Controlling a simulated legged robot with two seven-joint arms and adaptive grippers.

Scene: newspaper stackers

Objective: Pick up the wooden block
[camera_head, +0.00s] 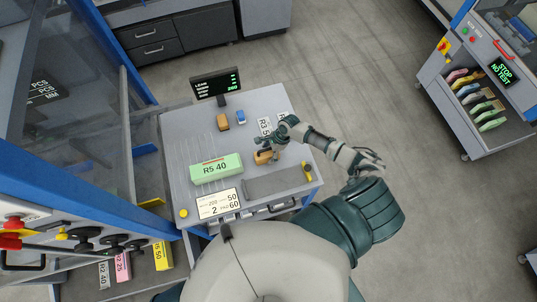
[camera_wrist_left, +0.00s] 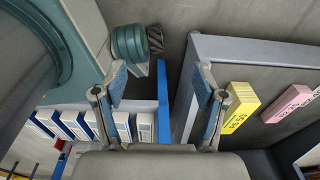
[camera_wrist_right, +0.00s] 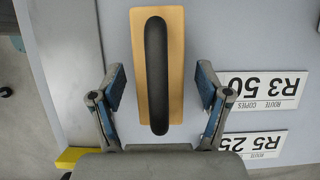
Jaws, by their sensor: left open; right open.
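A tan wooden block (camera_head: 263,157) with a dark handle lies on the grey table top (camera_head: 180,140). In the right wrist view the block (camera_wrist_right: 174,60) sits between the open fingers, with gaps on both sides. My right gripper (camera_head: 270,144) is open over the block and covers part of it in the head view. My left gripper (camera_wrist_left: 160,85) is open and empty, seen only in its own wrist view, away from the block.
A green R5 40 bundle (camera_head: 217,169), another tan block (camera_head: 223,122), a blue item (camera_head: 241,117) and a small display (camera_head: 216,84) stand on the table. White route cards (camera_wrist_right: 262,88) lie beside the block. A machine frame (camera_head: 130,60) rises at left.

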